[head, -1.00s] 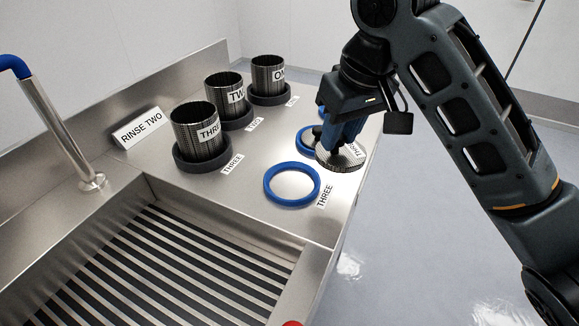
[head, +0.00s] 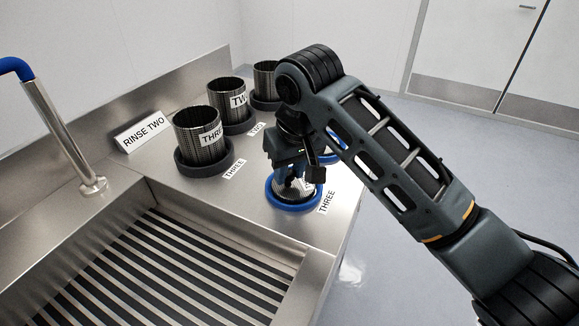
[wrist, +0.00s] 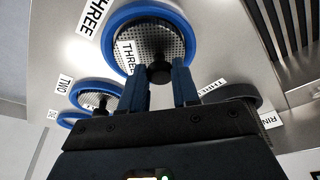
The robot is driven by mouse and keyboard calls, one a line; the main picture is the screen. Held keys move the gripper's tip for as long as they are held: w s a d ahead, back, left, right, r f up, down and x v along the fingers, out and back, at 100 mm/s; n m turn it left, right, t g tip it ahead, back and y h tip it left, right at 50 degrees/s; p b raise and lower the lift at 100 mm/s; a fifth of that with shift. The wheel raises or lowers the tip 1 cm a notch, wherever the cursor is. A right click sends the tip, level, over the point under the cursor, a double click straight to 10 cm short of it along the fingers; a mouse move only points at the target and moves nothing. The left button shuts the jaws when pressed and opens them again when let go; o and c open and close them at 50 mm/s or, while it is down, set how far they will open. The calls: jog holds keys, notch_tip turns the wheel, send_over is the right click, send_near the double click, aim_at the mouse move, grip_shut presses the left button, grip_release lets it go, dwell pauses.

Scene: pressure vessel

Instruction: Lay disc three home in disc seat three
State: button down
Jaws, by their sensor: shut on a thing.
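Disc three (wrist: 180,42), a round perforated metal plate with a THREE label and a dark knob (wrist: 160,73), lies within the outline of disc seat three, a blue ring (wrist: 187,24). In the head view the disc (head: 286,194) is partly hidden by my gripper (head: 290,186), and the blue seat (head: 292,208) shows around it. In the wrist view my gripper (wrist: 158,82) is shut on the knob from above. The disc looks about level. I cannot tell whether it rests fully down in the ring.
Perforated baskets THREE (head: 198,140), TWO (head: 226,97) and ONE (head: 265,78) stand in dark holders behind. A perforated disc (wrist: 98,100) sits in seat two's blue ring. The slatted sink (head: 190,265) and tap (head: 62,130) are at the left.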

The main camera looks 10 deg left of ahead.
aim_at(296, 196)
jog(key=shift+f, duration=0.15)
jog(key=c, duration=0.8)
grip_release()
jog(key=shift+p+v, duration=0.5)
jog(key=shift+v, duration=5.65)
